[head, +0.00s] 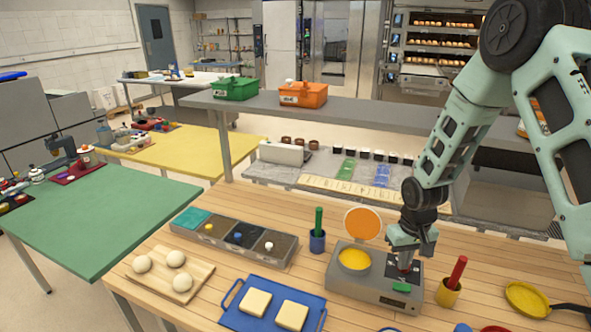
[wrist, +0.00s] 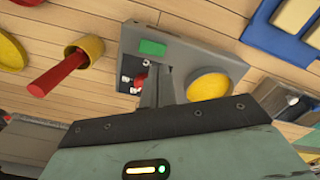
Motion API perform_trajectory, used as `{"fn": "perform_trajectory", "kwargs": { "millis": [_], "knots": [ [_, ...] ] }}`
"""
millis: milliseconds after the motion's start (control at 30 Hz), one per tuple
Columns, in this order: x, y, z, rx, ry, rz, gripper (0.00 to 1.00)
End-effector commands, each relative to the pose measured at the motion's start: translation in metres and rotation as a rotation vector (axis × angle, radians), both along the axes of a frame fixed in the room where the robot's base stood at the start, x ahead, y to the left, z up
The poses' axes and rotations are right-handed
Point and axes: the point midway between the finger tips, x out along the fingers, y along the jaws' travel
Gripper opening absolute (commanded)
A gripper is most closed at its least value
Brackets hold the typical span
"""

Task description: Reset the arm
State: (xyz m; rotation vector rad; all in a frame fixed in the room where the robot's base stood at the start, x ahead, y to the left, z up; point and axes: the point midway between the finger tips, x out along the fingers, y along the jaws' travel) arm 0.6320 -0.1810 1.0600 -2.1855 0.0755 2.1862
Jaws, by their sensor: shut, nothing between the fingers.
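My gripper (head: 404,268) is shut and empty, pointing down over the right side of a grey box-shaped device (head: 345,283) on the wooden table. Its closed fingers (wrist: 158,88) show in the wrist view in front of the device (wrist: 180,42). The device carries a yellow round pan (head: 354,259), a green patch (head: 401,287) and a dark panel partly hidden by my gripper. A small red part (wrist: 140,81) shows beside the fingers; I cannot tell whether they touch it.
An orange disc (head: 363,223) stands behind the device. A blue cup (head: 317,241) holds a green stick, and a yellow cup (head: 447,293) holds a red one. A blue tray (head: 262,322), a dough board (head: 144,283) and a compartment bin (head: 205,240) lie left. A yellow pan (head: 526,298) lies right.

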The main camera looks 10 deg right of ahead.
Motion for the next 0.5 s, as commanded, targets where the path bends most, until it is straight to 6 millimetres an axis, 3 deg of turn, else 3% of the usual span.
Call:
{"fn": "perform_trajectory", "kwargs": {
  "millis": [133, 267, 400, 500],
  "knots": [
    [-0.002, 0.032, 0.01, 0.01, -0.011, 0.056, 0.0],
    [-0.02, 0.093, 0.032, 0.032, -0.021, 0.171, 0.0],
    [-0.066, 0.162, 0.057, 0.051, -0.027, 0.329, 0.0],
    [-0.109, 0.199, 0.068, 0.06, -0.026, 0.445, 0.0]
  ]
}}
